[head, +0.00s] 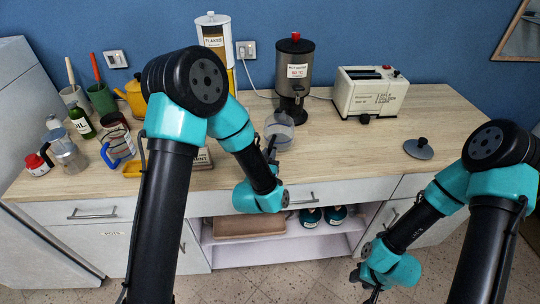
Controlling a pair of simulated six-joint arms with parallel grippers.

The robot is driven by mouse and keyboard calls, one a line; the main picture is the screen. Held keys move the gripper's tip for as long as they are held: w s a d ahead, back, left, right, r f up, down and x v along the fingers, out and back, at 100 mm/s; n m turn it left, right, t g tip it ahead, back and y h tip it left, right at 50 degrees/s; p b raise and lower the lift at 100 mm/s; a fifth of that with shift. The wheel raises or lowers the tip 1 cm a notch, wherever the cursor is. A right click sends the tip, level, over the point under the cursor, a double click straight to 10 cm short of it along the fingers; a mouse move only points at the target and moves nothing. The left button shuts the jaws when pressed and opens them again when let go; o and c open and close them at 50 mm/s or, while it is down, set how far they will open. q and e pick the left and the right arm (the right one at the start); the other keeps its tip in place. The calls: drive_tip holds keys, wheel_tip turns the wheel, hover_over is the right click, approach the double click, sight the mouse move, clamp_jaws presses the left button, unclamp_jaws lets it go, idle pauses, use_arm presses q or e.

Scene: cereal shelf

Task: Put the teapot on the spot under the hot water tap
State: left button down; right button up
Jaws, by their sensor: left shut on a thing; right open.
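The hot water urn (294,75), dark with a red knob and a label, stands at the back of the counter; its black tap (297,90) faces forward. A clear round glass vessel (281,132), apparently the teapot, is just in front of and below the tap. My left gripper (271,148) is shut at its left front side, seemingly on its handle; the grip is partly hidden. I cannot tell whether the vessel touches the counter. The spot under the tap is not clearly visible. My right gripper (370,286) is open and empty, low in front of the cabinet.
A dark round lid (418,148) lies on the right of the counter. A white toaster (371,93) stands behind it. A flakes dispenser (214,42) is left of the urn. A yellow pot (131,98), bottles and mugs crowd the left. The counter's middle right is clear.

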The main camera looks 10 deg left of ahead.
use_arm(q)
drive_tip(key=shift+f, duration=0.1)
drive_tip(key=c, duration=1.1)
unclamp_jaws()
drive_tip(key=shift+s, duration=0.1)
